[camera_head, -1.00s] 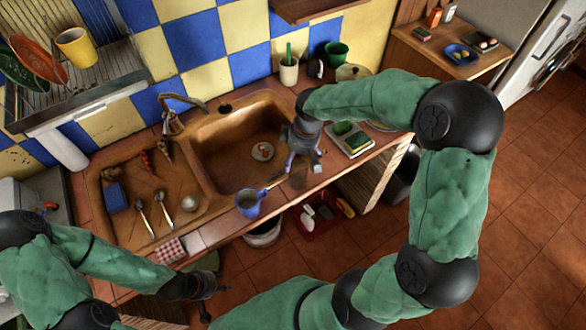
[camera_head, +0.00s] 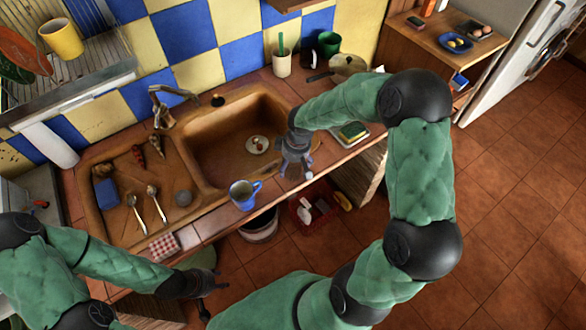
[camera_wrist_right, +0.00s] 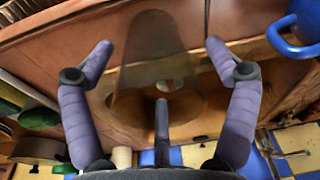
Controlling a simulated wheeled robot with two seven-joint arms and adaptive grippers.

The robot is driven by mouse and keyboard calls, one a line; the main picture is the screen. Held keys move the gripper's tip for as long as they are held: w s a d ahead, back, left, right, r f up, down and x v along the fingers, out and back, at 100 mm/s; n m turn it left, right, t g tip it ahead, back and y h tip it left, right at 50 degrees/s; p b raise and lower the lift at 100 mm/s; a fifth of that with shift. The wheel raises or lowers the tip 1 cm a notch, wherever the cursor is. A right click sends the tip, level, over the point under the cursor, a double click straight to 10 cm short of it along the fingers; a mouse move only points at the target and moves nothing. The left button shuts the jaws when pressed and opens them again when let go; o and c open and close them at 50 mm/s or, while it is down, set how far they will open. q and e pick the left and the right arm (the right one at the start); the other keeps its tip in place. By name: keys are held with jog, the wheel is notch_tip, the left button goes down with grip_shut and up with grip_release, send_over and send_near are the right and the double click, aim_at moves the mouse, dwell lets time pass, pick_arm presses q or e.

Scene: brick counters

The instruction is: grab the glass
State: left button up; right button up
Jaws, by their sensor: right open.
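The glass (camera_wrist_right: 150,85) is transparent and brownish in the right wrist view, with the fingers of my right gripper (camera_wrist_right: 158,48) spread on either side of it. I cannot tell whether any finger touches it. In the head view my right gripper (camera_head: 296,168) points down at the front edge of the counter, right of the sink, and largely hides the glass. My left gripper (camera_head: 205,292) is low at the front, away from the counter top; its fingers are too small and dark to read.
A blue mug (camera_head: 241,194) stands just left of my right gripper and shows at the right wrist view's top right (camera_wrist_right: 292,42). The sink (camera_head: 235,150) lies behind. A sponge dish (camera_head: 352,134) is to the right. A red bin (camera_head: 318,210) is below.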

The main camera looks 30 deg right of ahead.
jog(key=c, duration=1.3)
jog(key=shift+c, duration=0.2)
jog(key=shift+r, duration=0.15)
